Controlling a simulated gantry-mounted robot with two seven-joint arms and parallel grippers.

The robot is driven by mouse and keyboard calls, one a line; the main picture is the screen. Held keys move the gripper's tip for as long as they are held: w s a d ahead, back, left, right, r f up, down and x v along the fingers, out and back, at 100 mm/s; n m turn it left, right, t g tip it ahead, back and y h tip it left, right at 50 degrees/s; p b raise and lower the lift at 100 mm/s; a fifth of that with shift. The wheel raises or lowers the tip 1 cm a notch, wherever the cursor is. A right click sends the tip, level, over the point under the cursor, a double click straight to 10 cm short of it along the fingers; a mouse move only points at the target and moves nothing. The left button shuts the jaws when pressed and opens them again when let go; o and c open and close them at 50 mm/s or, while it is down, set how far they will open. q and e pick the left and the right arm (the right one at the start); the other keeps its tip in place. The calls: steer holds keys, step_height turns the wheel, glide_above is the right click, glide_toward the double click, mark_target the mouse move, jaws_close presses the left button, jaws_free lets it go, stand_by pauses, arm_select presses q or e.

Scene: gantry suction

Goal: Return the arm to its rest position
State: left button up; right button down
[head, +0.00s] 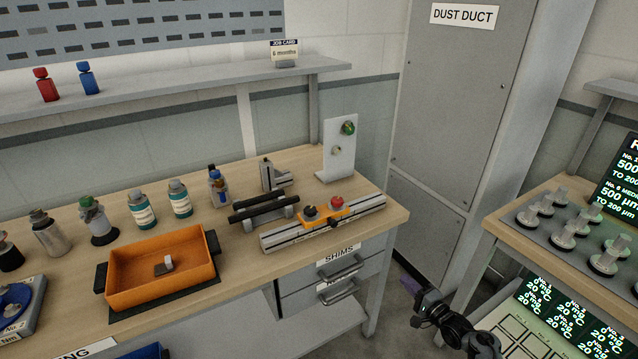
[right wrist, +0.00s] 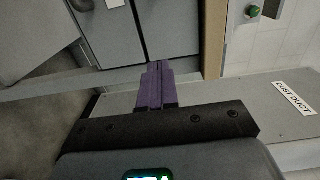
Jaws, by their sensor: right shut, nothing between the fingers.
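My right gripper (head: 408,284) shows at the lower right of the head view, with its black arm coming up from the bottom edge. It hangs over the floor gap between the two benches, clear of both. Its purple fingers (right wrist: 156,70) are together and empty in the right wrist view, pointing toward the drawer unit and the floor. My left gripper and arm are not in the head view.
A wooden bench (head: 390,212) holds an orange tray (head: 160,285), several bottles and a rail fixture (head: 300,232). Grey drawers (head: 340,270) sit under its right end. A grey duct cabinet (head: 450,130) stands behind. A second bench (head: 510,235) with weights is at right.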

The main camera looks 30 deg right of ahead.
steer(key=s+a+f+n+g+y+p, duration=0.1)
steer(key=s+a+f+n+g+p, duration=0.1)
steer(key=s+a+f, duration=0.4)
steer(key=s+a+f+n+g+y+p, duration=0.1)
steer(key=s+a+f+g, duration=0.15)
steer(key=s+a, duration=0.45)
steer(key=s+a+r+n+g+p, duration=0.1)
steer(key=s+a+r+n+g, duration=0.2)
steer(key=a, duration=0.5)
steer(key=s+a+r+n+g+p, duration=0.15)
steer(key=s+a+n, duration=0.25)
steer(key=a, duration=0.4)
steer(key=s+a+r+n+g+h, duration=0.3)
steer(key=s+r+n+g, duration=0.2)
steer(key=s+r+n, duration=0.55)
step_height(320, 180, up, 40)
steer(key=p, duration=3.7)
steer(key=shift+s+f+m+p, duration=0.2)
steer(key=shift+s+m+p, duration=0.2)
steer(key=shift+s+m, duration=0.05)
